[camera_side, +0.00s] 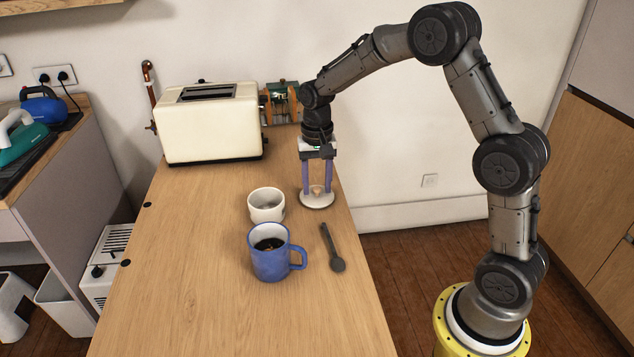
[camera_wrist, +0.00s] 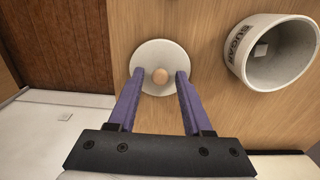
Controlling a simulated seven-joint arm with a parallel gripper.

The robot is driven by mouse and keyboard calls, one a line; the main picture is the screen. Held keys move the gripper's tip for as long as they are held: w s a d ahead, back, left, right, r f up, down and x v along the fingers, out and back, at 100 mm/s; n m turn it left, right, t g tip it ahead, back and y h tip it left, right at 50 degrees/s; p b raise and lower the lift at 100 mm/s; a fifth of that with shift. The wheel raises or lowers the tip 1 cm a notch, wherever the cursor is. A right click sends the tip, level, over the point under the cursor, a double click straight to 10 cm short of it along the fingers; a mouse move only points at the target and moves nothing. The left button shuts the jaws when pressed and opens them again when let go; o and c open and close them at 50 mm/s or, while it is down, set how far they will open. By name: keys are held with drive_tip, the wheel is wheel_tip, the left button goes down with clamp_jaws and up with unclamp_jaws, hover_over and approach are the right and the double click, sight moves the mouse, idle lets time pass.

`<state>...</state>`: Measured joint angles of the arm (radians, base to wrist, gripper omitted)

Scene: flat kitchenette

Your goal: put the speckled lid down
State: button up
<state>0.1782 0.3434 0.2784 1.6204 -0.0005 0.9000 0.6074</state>
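The speckled lid (camera_side: 317,203) is a pale round disc with a small tan knob. It appears to lie flat on the wooden counter near its right edge. In the wrist view the lid (camera_wrist: 160,48) sits centred ahead of my fingers, with its knob (camera_wrist: 160,76) between them. My gripper (camera_side: 317,191) points straight down over the lid, with its purple fingertips at or just above the disc. In the wrist view my gripper (camera_wrist: 160,73) is open, with a visible gap on both sides of the knob. Any fingertip contact with the disc is unclear.
A white sugar pot (camera_side: 266,205), open at the top, stands just left of the lid. A blue mug (camera_side: 270,255) with dark contents and a dark spoon (camera_side: 332,247) are nearer. A cream toaster (camera_side: 210,125) stands at the back. The counter's left and front are clear.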

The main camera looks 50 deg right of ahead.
sight(317, 187)
drive_tip(key=shift+r, duration=0.15)
wheel_tip(317, 187, up, 11)
drive_tip(key=s+a+r+n+t, duration=0.2)
drive_tip(key=s+a+r, duration=0.1)
drive_tip(key=s+r, duration=0.35)
drive_tip(key=s+a+f+n+t, duration=0.1)
drive_tip(key=s+a+n, duration=0.1)
drive_tip(key=s, duration=0.8)
drive_tip(key=s+a+f+n+t, duration=0.2)
drive_tip(key=s+n, duration=0.3)
drive_tip(key=s, duration=0.5)
drive_tip(key=shift+a+f+t, duration=0.25)
drive_tip(key=shift+a+t, duration=0.05)
drive_tip(key=shift+a, duration=0.1)
drive_tip(key=shift+o, duration=0.2)
drive_tip(key=shift+s, duration=0.1)
